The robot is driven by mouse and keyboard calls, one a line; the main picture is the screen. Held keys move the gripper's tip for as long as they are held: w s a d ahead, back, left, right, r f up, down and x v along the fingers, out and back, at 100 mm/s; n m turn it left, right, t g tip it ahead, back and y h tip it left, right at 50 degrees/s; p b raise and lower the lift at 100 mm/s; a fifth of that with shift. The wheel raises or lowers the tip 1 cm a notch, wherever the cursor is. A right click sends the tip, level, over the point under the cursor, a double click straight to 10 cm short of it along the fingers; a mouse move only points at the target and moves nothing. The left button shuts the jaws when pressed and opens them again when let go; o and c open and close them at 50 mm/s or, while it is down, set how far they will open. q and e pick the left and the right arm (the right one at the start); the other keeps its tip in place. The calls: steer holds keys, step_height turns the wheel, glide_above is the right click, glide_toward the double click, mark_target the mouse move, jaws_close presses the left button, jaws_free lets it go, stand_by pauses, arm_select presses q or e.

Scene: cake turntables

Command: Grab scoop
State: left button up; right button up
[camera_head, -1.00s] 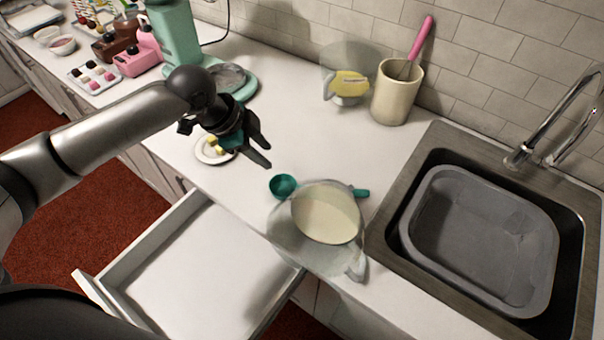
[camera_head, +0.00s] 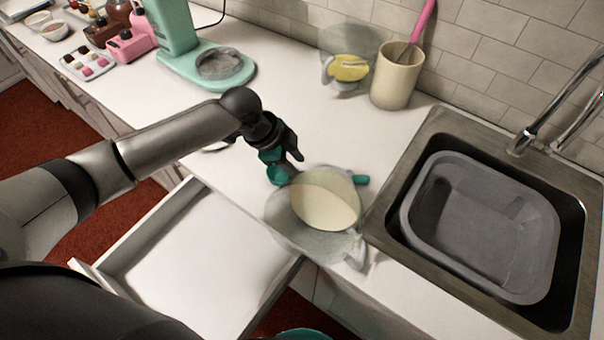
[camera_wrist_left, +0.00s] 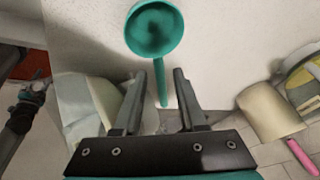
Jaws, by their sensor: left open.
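The teal scoop (camera_head: 277,175) lies on the counter beside the clear jug (camera_head: 290,230) with pale contents. Its handle passes behind the jug, and the handle's end shows at the jug's right side. My left gripper (camera_head: 291,160) is open, just above the scoop. In the left wrist view, the scoop's round bowl (camera_wrist_left: 155,28) is beyond the fingertips, and its handle runs between the two open fingers (camera_wrist_left: 159,76), with a gap on each side. What seems to be my right gripper (camera_wrist_left: 35,88) shows small at the left edge of that view; its jaws are unclear.
An open, empty drawer (camera_head: 195,265) juts out below the counter. The sink (camera_head: 440,130) with a grey tub (camera_head: 480,225) is at right. A cream crock (camera_head: 397,80) with a pink-handled tool and a clear vessel (camera_head: 347,45) stand at the back.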

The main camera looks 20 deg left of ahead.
arm_select(q)
steer(key=shift+x, duration=2)
steer(key=shift+s+a, duration=0.1)
steer(key=shift+c, duration=0.3)
jaws_close()
